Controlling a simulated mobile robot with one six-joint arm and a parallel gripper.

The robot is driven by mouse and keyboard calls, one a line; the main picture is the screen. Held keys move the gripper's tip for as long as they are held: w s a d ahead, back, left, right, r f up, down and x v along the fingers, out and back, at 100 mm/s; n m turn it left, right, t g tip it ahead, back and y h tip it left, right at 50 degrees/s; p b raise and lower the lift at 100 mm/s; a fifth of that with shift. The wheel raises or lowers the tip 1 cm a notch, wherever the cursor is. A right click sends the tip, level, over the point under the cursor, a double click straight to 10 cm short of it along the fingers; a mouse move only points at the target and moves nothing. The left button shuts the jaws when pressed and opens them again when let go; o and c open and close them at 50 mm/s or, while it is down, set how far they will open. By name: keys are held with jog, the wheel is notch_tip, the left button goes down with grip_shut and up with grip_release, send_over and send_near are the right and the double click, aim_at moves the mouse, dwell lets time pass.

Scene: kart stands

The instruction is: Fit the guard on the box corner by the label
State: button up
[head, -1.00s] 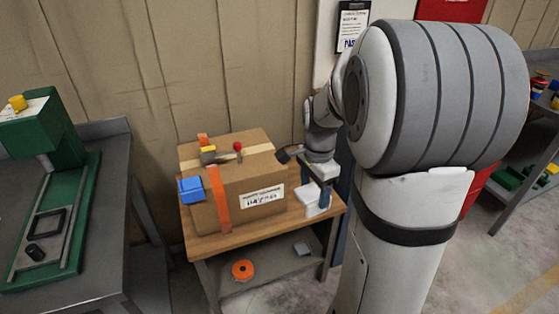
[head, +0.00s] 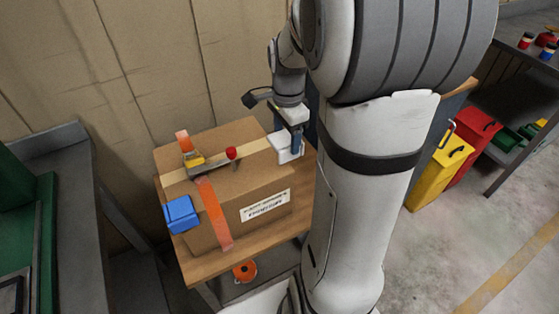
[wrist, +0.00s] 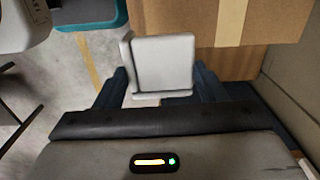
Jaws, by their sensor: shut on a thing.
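The cardboard box (head: 225,160) sits on a wooden-topped stand, with a white printed label (head: 265,205) on its front face. A blue guard (head: 181,214) covers its left front top corner. My gripper (head: 294,132) is shut on a white guard (head: 286,149) and holds it upright by the right side of the box, at about the height of its top. In the wrist view the white guard (wrist: 163,65) is between my blue fingers, overlapping the edge of the box (wrist: 270,22). I cannot tell whether they touch. My arm hides part of the stand.
An orange strap (head: 214,213) runs over the box, and a tape tool with a red knob (head: 231,153) lies on top. An orange roll (head: 244,271) is on the stand's lower shelf. A grey bench (head: 60,145) stands left; yellow (head: 438,172) and red (head: 472,139) bins stand right.

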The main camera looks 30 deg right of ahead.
aim_at(286, 168)
notch_tip(286, 168, down, 10)
jog(key=shift+r, duration=0.15)
dwell(0.3)
jog(key=shift+d+b, duration=0.1)
jog(key=shift+b, duration=0.2)
jog(key=shift+f, duration=0.25)
jog(key=o, duration=1)
jog(key=shift+r, duration=0.1)
jog(key=shift+c, duration=0.2)
